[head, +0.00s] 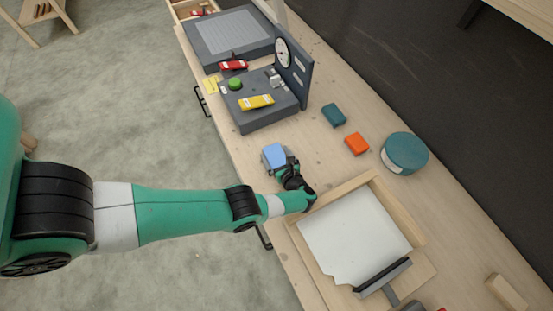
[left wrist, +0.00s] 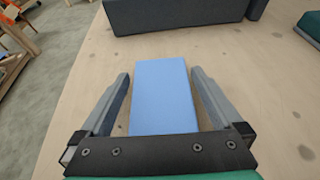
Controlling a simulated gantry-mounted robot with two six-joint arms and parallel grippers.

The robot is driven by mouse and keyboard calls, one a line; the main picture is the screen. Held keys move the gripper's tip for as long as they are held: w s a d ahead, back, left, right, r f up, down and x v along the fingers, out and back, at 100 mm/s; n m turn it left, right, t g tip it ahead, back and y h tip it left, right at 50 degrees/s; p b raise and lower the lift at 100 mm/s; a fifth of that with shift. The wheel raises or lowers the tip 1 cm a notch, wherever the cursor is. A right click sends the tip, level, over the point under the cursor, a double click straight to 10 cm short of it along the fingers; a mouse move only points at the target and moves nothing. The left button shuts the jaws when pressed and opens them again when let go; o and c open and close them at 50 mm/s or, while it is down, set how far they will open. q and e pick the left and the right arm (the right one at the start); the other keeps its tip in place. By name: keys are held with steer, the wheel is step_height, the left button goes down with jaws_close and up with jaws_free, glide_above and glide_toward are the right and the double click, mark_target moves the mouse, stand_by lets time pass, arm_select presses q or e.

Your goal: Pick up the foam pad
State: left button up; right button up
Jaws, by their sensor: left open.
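The foam pad looks like a light blue block (head: 273,155) lying on the wooden bench in the head view, near its front edge. In the left wrist view the blue block (left wrist: 163,96) lies lengthwise between the two grey fingers. My left gripper (head: 280,165) is open, with one finger on each side of the block and a visible gap on both sides. The near end of the block is hidden behind the dark gripper body. My right gripper is in neither view.
A dark grey fixture with a dial (head: 283,53) stands beyond the block. A teal block (head: 334,115), an orange block (head: 357,144) and a round teal container (head: 404,153) lie to the right. A wooden tray with a white sheet (head: 352,235) is nearer. Bench between the blocks is clear.

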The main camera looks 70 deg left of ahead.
mark_target(276, 156)
arm_select(q)
steer(key=shift+a, duration=0.1)
steer(key=shift+c, duration=0.2)
steer(key=c, duration=1)
step_height(276, 156, up, 9)
steer(key=p, duration=0.8)
steer(key=shift+r, duration=0.45)
